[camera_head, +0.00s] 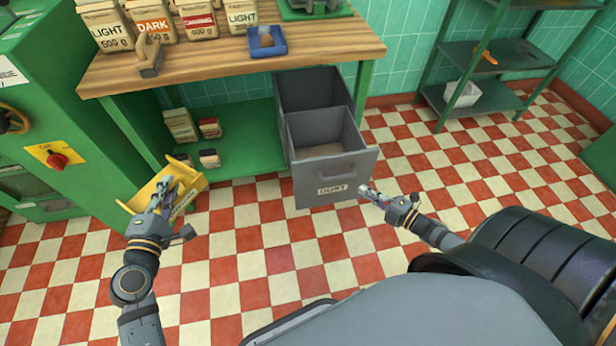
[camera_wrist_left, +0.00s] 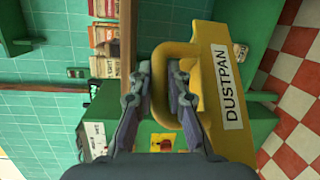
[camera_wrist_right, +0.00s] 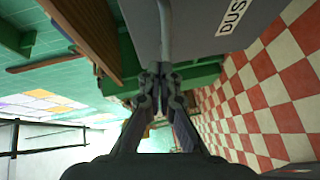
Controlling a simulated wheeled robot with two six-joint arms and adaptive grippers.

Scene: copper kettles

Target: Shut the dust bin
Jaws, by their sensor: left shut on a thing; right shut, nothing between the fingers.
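The grey dust bin (camera_head: 312,178) is a drawer with a "DUST" label, pulled out open from under the wooden-topped bench. Its inside shows two compartments. Its front also shows in the right wrist view (camera_wrist_right: 205,25). My right gripper (camera_head: 366,191) is shut and empty, close to the right end of the bin's front; whether it touches cannot be told. It shows in the right wrist view (camera_wrist_right: 155,72) below the bin's handle bar. My left gripper (camera_head: 164,186) is shut on the handle of a yellow dustpan (camera_head: 193,184), labelled in the left wrist view (camera_wrist_left: 228,75).
The wooden bench top (camera_head: 205,57) carries coffee bags, a wooden-handled brush (camera_head: 149,57) and a small blue tray (camera_head: 266,47). Small bags stand on the green lower shelf (camera_head: 245,128). A green cabinet is at left, a green rack (camera_head: 490,105) at right. The checkered floor before the bin is clear.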

